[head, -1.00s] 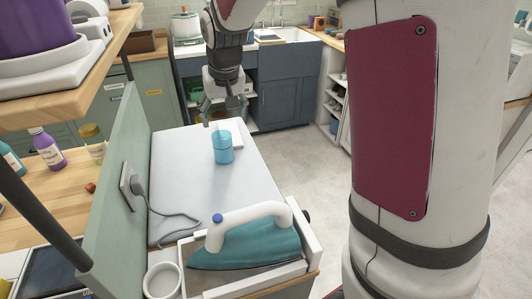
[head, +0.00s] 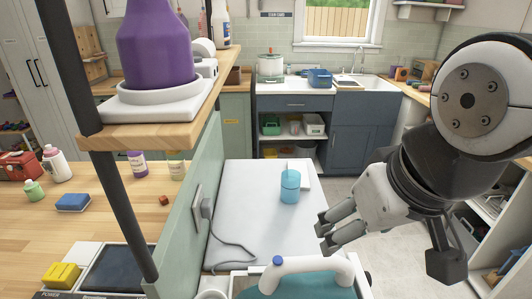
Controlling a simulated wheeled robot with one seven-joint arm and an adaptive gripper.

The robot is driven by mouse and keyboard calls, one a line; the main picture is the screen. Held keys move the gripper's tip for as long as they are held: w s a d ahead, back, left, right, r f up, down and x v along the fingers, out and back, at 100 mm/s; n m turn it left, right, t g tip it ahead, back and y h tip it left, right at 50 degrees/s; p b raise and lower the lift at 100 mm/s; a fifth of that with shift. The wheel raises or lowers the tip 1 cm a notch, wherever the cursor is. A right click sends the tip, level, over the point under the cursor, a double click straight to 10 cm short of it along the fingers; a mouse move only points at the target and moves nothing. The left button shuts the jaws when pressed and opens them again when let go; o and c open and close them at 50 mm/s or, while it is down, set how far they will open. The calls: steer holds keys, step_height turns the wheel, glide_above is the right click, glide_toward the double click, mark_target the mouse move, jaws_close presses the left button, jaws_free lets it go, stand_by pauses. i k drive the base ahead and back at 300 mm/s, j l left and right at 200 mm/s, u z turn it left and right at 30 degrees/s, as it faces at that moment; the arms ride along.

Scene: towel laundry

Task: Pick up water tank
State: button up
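The water tank (head: 290,187), a small translucent blue cylinder, stands upright on the white ironing surface (head: 245,185), towards its far end. My gripper (head: 324,231) is nearer to the camera than the tank and lower right of it in the head view. Its two grey fingers are spread with a gap between them, pointing left. It is empty and apart from the tank.
A white-handled teal iron (head: 305,268) sits at the near end of the surface. A grey cord runs to an outlet on the green panel (head: 212,165) at left. A wooden shelf (head: 165,130) with a purple bottle (head: 155,45) overhangs upper left.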

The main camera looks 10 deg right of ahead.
mark_target(290, 187)
steer(key=l+u, duration=0.25)
steer(key=l, duration=0.2)
steer(key=k+l+u, duration=0.1)
steer(key=l+u, duration=0.15)
steer(key=l, duration=0.25)
steer(key=l+u, duration=0.3)
steer(key=l, duration=0.2)
steer(key=l+u, duration=0.35)
steer(key=i+l, duration=0.05)
steer(key=l, duration=0.05)
